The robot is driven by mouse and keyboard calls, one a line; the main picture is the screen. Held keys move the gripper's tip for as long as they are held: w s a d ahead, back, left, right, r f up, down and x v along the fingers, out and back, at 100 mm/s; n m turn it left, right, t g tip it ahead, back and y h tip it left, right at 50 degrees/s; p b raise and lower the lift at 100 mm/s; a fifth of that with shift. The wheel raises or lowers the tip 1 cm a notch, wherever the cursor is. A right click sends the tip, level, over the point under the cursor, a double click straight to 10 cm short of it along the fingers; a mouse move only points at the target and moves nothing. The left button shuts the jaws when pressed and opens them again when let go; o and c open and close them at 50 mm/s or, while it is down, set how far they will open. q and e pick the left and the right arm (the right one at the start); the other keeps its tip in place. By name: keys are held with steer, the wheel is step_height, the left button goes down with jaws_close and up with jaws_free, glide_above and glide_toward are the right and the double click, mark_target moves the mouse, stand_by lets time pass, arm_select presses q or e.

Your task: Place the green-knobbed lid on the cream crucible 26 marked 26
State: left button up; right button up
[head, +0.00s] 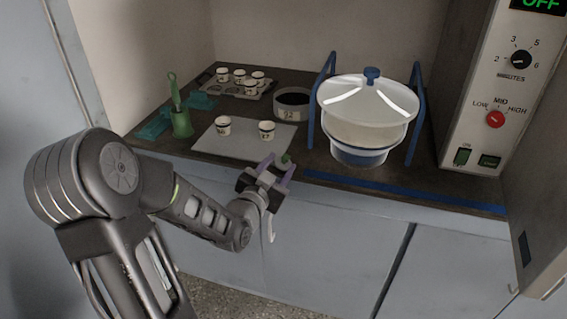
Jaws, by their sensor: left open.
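The green-knobbed lid (285,159) lies at the front right corner of the grey mat, partly hidden by my left gripper. Two cream crucibles stand upright on the mat, a left crucible (223,126) and a right crucible (267,130). Both have dark markings, too small to read surely, so I cannot tell which is 26. My left gripper (278,165) is open at the bench's front edge, its purple fingers close to the lid. I cannot tell whether they touch it. My right gripper is not in view.
The grey mat (235,145) has bare space around the crucibles. Behind it are a tray (262,93) of several small cups and a dark round dish (292,104). A green brush (181,118) stands left.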

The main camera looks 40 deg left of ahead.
mark_target(284, 159)
arm_select(q)
steer(key=x, duration=0.4)
steer(key=shift+w+a, duration=0.1)
steer(key=shift+w, duration=0.2)
steer(key=shift+c, duration=0.6)
jaws_close()
